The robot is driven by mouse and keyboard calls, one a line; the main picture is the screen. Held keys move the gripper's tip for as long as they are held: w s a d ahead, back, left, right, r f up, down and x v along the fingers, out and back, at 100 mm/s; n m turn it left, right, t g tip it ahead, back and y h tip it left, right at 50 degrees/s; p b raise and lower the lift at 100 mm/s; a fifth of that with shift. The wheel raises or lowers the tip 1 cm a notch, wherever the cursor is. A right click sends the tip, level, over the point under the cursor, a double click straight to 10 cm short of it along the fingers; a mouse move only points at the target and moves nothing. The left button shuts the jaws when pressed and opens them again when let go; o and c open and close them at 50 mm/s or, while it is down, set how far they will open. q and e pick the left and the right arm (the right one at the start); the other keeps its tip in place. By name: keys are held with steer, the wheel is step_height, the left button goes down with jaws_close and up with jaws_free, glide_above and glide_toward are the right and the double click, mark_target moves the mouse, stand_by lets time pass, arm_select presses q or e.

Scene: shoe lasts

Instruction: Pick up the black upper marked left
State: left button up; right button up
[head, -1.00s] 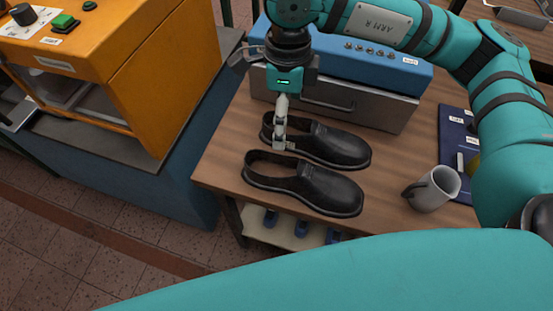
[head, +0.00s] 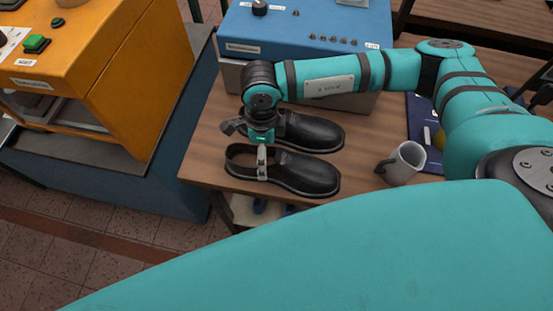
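Two black uppers lie side by side on the wooden table, toes to the right. The near black upper (head: 309,176) is fully on the tabletop, and the far black upper (head: 312,131) is partly covered by my wrist. I cannot read a left or right mark on either. My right gripper (head: 262,173) points down at the opening of the near upper, fingertips at its rim near the heel end. The fingers line up edge-on, so their gap and any contact are hidden. My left gripper is not in view.
A grey mug (head: 402,164) stands right of the uppers. A blue-topped machine (head: 305,30) is behind them, and a dark blue board (head: 421,125) lies to the right. An orange machine (head: 120,75) stands left across a gap. The table's front edge is close to the near upper.

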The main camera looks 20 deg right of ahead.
step_height(320, 180, down, 2)
steer(key=shift+f, duration=0.3)
steer(key=c, duration=1.5)
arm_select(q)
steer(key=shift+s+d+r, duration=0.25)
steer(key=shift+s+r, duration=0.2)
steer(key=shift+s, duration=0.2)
arm_select(e)
steer(key=shift+s, duration=0.1)
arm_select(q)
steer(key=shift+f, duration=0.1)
arm_select(e)
steer(key=shift+r, duration=0.15)
